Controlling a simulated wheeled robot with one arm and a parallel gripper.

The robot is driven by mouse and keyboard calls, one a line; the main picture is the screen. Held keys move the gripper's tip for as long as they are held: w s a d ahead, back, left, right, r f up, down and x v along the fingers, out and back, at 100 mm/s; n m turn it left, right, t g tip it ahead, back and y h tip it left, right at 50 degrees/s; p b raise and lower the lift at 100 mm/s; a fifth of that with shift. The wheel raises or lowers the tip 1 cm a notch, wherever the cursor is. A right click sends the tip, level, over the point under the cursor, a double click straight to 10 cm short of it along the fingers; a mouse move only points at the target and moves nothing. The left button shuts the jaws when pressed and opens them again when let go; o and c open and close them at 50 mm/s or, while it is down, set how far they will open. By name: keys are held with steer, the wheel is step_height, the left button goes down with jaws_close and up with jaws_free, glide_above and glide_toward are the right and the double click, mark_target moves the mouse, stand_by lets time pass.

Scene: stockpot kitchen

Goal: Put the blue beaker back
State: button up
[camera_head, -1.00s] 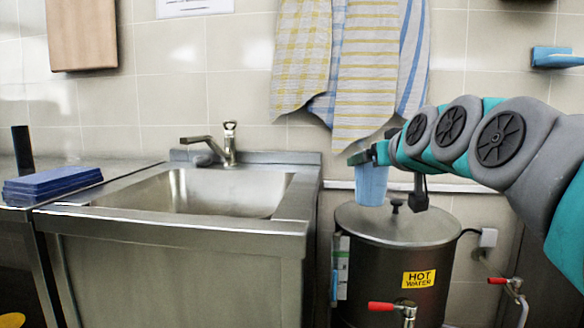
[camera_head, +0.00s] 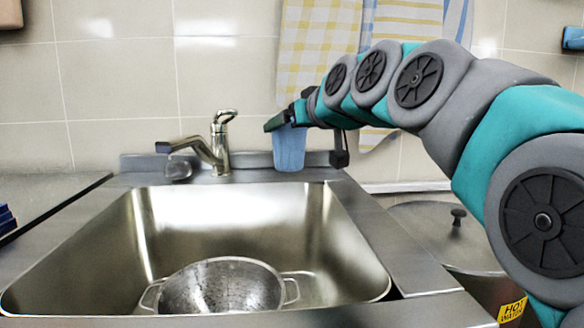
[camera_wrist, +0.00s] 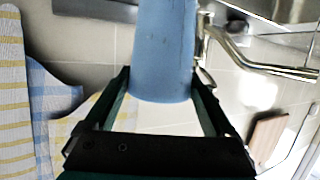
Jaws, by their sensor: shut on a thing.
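The blue beaker (camera_head: 289,149) hangs upright from my gripper (camera_head: 280,120) in the head view. It is in front of the wall, above the back right corner of the sink. In the wrist view the beaker (camera_wrist: 163,50) lies between the two dark fingers of my gripper (camera_wrist: 162,88). The gripper is shut on it. The fingertips are partly hidden by the beaker's sides.
The sink (camera_head: 130,240) holds a metal colander (camera_head: 222,288). A tap (camera_head: 218,145) stands at its back edge, left of the beaker. The lidded hot-water boiler (camera_head: 440,235) is at the right. Towels (camera_head: 318,50) hang behind my arm. Blue items (camera_head: 6,220) lie at the left edge.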

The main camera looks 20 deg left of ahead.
steer(key=shift+w+d+f+p, duration=0.35)
steer(key=shift+w+f, duration=0.5)
steer(key=shift+w, duration=1.8)
steer(key=shift+w+d+f+p, duration=0.4)
steer(key=shift+w+f, duration=0.4)
steer(key=shift+w, duration=1.85)
steer(key=shift+w+d+f+p, duration=0.35)
steer(key=shift+w+f, duration=0.5)
steer(key=shift+w, duration=1.8)
steer(key=shift+f, duration=0.15)
steer(key=o, duration=1.1)
steer(key=shift+c, duration=0.2)
steer(key=shift+r, duration=0.25)
steer(key=b+v, duration=0.1)
steer(key=v, duration=1.1)
